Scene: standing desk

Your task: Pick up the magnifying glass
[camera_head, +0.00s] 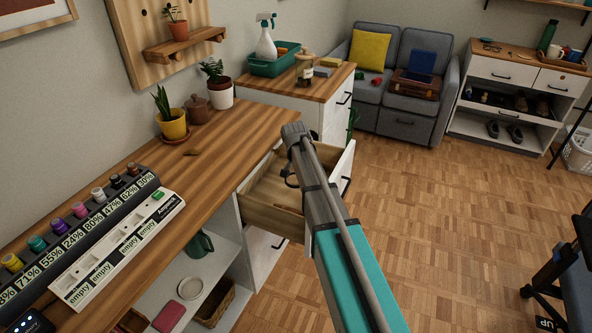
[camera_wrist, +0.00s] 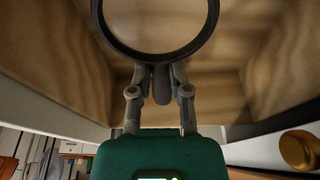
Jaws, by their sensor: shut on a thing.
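The magnifying glass shows in the wrist view with its dark round rim (camera_wrist: 108,33) at the top and its dark handle (camera_wrist: 161,86) pointing toward me. My gripper (camera_wrist: 160,72) is shut on the handle, one finger on each side. In the head view my gripper (camera_head: 290,172) is over the open wooden drawer (camera_head: 268,192). My arm hides part of the drawer there, and I cannot clearly make out the glass. In the wrist view the drawer's wooden inside (camera_wrist: 228,88) lies behind the glass; whether the glass touches it I cannot tell.
The drawer front (camera_head: 343,170) stands out right of my gripper. The wooden desktop (camera_head: 222,140) with plants and a label rack (camera_head: 120,245) lies left. A side cabinet (camera_head: 318,108) stands beyond. A golden round object (camera_wrist: 299,149) is at the wrist view's right edge.

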